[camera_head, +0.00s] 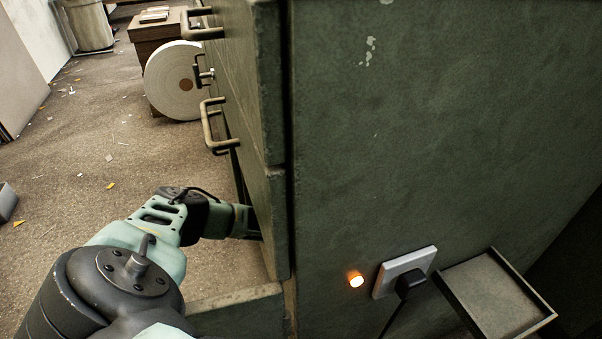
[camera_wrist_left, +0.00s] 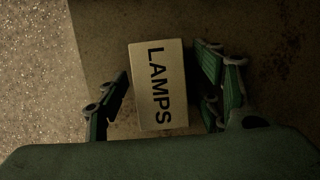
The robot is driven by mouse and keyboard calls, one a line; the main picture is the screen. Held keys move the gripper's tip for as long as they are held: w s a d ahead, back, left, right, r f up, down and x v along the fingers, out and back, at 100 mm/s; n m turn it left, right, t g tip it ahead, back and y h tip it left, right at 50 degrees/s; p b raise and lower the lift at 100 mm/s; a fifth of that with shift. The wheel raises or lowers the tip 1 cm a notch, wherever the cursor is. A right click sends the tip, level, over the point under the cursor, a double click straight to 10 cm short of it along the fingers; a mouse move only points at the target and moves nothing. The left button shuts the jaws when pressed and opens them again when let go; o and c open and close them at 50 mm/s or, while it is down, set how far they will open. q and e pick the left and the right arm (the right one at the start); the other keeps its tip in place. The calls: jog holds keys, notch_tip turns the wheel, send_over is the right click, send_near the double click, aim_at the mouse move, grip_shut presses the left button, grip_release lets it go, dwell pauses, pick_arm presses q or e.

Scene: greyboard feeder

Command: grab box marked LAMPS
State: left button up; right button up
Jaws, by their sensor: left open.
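The box marked LAMPS (camera_wrist_left: 157,85) is pale, with black lettering, and lies on a brown, stained surface in the left wrist view. My left gripper (camera_wrist_left: 160,96) is open, with one dark green finger on each side of the box. The left finger is close to the box's left edge, and the right finger is by its right edge. I cannot tell whether either finger touches it. In the head view my left arm reaches behind the green cabinet's (camera_head: 420,130) edge, so the gripper and box are hidden there. My right gripper is not in view.
The cabinet front has metal handles (camera_head: 212,125), and a low ledge (camera_head: 235,315) juts out beneath my arm. A socket with a plug (camera_head: 405,275), an orange light (camera_head: 356,280) and a small tray (camera_head: 495,295) are on the cabinet side. A white roll (camera_head: 172,85) stands farther back on littered floor.

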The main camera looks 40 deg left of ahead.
pick_arm(q)
jog(key=c, duration=1.3)
jog(key=shift+r, duration=0.15)
